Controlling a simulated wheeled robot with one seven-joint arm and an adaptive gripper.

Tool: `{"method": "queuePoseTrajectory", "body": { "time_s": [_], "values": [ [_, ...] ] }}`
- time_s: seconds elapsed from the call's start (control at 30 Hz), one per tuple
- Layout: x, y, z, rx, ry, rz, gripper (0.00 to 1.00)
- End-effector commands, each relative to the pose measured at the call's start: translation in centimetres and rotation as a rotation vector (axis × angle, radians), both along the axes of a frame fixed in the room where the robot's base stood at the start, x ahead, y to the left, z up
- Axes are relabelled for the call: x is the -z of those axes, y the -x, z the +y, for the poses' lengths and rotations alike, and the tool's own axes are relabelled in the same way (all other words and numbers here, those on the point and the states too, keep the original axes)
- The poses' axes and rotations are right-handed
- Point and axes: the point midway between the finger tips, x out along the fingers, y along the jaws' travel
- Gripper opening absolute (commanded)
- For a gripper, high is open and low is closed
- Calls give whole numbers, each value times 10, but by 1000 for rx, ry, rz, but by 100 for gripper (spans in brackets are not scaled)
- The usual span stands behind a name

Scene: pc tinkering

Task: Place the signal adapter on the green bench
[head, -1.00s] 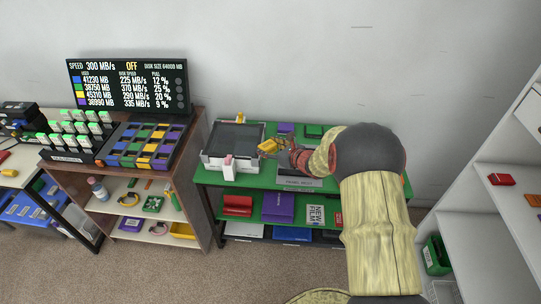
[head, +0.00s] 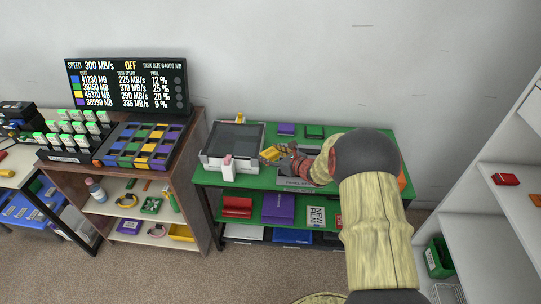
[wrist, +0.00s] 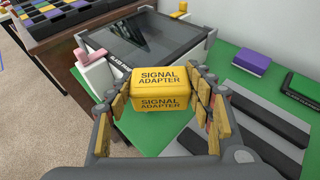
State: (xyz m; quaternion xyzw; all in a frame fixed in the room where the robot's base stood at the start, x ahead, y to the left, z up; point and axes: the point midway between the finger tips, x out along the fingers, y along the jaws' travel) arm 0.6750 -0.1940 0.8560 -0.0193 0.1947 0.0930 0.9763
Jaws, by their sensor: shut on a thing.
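The yellow signal adapter (wrist: 160,88), with its name printed in black, is between the fingers of my gripper (wrist: 162,100) in the wrist view. My gripper is shut on it. In the head view the adapter (head: 271,154) and my gripper (head: 280,156) are over the green bench (head: 240,180), just right of the white-framed device. I cannot tell whether the adapter touches the bench top.
A white-framed device with a dark glass top (head: 233,140) stands on the bench's left. A grey panel (wrist: 268,113) lies to the right. Bare green top shows in front.

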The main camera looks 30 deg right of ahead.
Motion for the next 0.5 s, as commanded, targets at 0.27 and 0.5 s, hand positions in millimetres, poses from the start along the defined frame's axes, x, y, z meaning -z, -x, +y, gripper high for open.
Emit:
{"method": "queuePoseTrajectory", "body": {
  "time_s": [0.27,0.5],
  "values": [
    [3,0,0,0,0,0,58],
    [3,0,0,0,0,0,71]
  ]
}}
